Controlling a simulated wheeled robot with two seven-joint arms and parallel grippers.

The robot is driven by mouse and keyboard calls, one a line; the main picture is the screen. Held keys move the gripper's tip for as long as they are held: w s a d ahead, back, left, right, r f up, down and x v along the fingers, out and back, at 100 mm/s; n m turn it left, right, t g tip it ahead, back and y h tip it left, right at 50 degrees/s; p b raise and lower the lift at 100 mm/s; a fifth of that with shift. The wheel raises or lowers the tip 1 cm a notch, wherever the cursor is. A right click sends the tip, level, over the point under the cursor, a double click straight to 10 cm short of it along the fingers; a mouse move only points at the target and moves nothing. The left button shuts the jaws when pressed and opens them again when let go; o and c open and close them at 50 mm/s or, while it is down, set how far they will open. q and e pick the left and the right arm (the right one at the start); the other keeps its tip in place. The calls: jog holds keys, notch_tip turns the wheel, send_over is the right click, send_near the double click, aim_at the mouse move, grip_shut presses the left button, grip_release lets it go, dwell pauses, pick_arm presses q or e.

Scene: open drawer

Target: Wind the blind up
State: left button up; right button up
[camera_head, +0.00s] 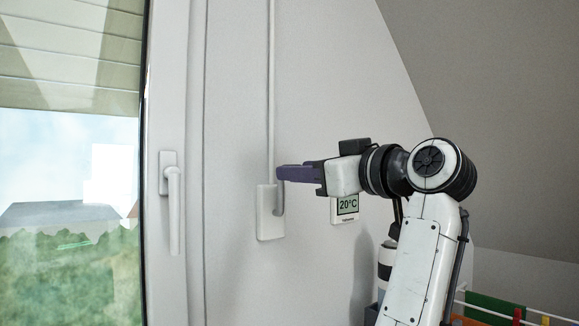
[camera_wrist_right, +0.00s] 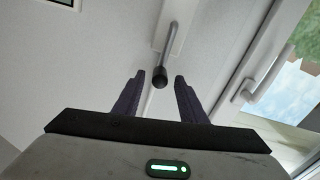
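The blind (camera_head: 70,60) shows as pale slats over the upper part of the window at left, with sky and greenery below it. A grey crank arm (camera_head: 279,205) hangs at a white wall plate (camera_head: 267,228). In the right wrist view the crank (camera_wrist_right: 170,42) ends in a dark knob (camera_wrist_right: 160,77). My right gripper (camera_head: 281,173) reaches in from the right at the crank's height. In the wrist view its two purple fingers are apart, with the knob in line with the gap at their tips. Contact cannot be told. My left gripper is in neither view.
A white window handle (camera_head: 173,210) is on the frame left of the crank. A thermostat reading 20°C (camera_head: 347,206) is on the wall under my right wrist. A vertical pipe (camera_head: 271,90) runs up from the plate. A rack with coloured cloths (camera_head: 495,306) stands at lower right.

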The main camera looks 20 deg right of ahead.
jog(key=shift+p+x, duration=0.3)
jog(key=shift+x, duration=1.6)
grip_shut()
